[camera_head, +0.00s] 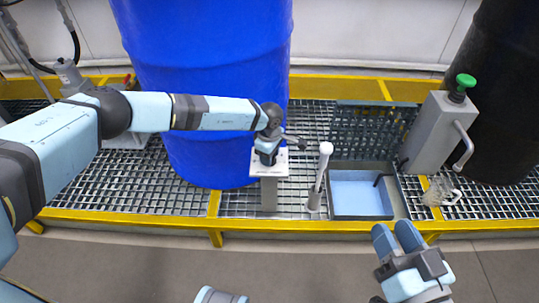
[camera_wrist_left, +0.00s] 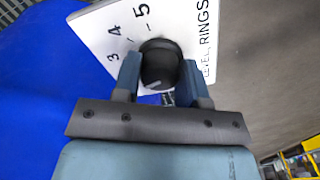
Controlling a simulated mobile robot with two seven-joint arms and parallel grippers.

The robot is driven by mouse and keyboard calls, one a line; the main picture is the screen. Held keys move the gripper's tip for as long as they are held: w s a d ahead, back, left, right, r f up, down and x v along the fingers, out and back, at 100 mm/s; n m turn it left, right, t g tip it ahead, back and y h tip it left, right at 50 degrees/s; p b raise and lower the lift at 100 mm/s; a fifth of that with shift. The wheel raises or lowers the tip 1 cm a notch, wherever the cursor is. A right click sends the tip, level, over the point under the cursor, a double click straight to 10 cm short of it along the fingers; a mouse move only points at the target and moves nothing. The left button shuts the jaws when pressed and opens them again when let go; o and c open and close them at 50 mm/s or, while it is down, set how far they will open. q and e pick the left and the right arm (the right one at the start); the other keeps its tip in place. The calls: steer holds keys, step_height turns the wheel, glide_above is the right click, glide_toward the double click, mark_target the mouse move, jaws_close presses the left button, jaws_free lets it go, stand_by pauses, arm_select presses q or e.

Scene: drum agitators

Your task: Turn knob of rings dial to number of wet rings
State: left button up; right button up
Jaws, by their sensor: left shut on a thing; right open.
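The rings dial is a white plate (camera_head: 282,168) on a short grey post in front of the blue drum. In the left wrist view the plate (camera_wrist_left: 112,30) shows 3, 4, 5 and the words "LEVEL, RINGS". Its round black knob (camera_wrist_left: 160,62) sits between the fingers of my left gripper (camera_wrist_left: 155,82), which is shut on it. I cannot tell where the knob points. In the head view my left gripper (camera_head: 268,150) hides the knob. My right gripper (camera_head: 398,238) is open and empty at the lower right, apart from everything. I cannot make out wet rings.
A white-topped rod (camera_head: 322,168) stands upright just right of the dial. Beyond it are a blue-floored tray (camera_head: 358,196), a beaker (camera_head: 438,192) and a grey box with a green knob (camera_head: 465,82). A yellow rail (camera_head: 130,216) edges the grating.

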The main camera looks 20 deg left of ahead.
steer(key=shift+r, duration=0.1)
arm_select(q)
steer(key=o, duration=0.9)
step_height(320, 180, up, 14)
steer(key=p, duration=0.4)
steer(key=shift+f, duration=0.1)
arm_select(e)
steer(key=r, duration=0.1)
steer(key=r+t, duration=0.1)
steer(key=r, duration=0.1)
steer(key=r+t, duration=0.1)
steer(key=r, duration=0.1)
steer(key=shift+s+d+m, duration=0.15)
steer(key=shift+d+m, duration=0.15)
steer(key=shift+d, duration=0.05)
